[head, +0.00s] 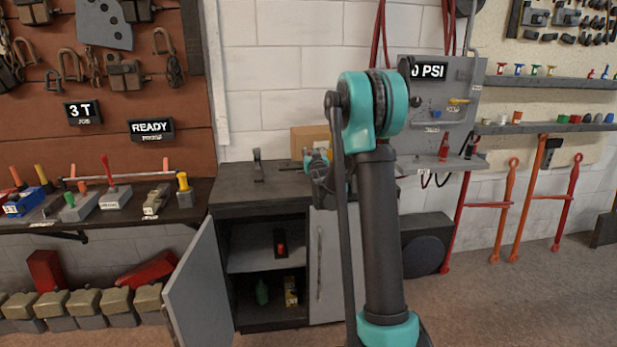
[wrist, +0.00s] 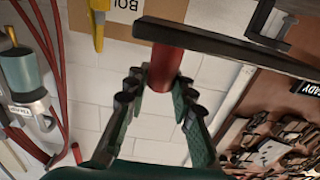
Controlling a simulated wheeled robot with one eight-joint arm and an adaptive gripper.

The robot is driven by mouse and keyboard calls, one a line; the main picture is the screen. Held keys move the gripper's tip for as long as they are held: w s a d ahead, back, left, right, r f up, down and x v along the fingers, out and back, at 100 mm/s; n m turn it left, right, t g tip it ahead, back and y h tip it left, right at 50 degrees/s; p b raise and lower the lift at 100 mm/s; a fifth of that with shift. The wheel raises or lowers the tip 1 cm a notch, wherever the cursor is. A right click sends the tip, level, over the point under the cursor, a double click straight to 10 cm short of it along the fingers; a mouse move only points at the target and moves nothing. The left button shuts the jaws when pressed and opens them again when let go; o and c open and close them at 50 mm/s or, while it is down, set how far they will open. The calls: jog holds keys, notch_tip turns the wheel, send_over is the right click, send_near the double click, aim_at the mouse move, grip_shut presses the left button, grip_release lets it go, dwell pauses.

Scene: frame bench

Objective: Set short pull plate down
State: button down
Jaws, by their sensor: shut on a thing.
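My gripper (wrist: 160,82) is shut on a red cylindrical grip (wrist: 165,66) in the wrist view. The grip meets a long dark bar (wrist: 225,46), which I take to be the short pull plate. The bar runs across the upper part of that view, clear of the fingers. In the head view my gripper (head: 318,170) is above the right part of the dark cabinet top (head: 232,185), partly hidden by my arm. Whether the plate touches the top cannot be told.
A dark upright piece (head: 257,165) stands on the cabinet top, with bare surface around it. A cardboard box (head: 308,136) is behind my gripper. The cabinet's left door (head: 200,285) hangs open. A workbench (head: 110,222) with several tools is at the left.

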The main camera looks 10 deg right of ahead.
notch_tip(320, 180, up, 10)
jog(key=f, duration=0.1)
send_over(310, 184)
jog(key=f, duration=1.9)
jog(key=shift+w, duration=0.2)
jog(key=c, duration=1.3)
grip_release()
jog(key=shift+f, duration=0.1)
jog(key=shift+s, duration=0.15)
jog(key=s, duration=1.2)
jog(key=shift+a, duration=0.1)
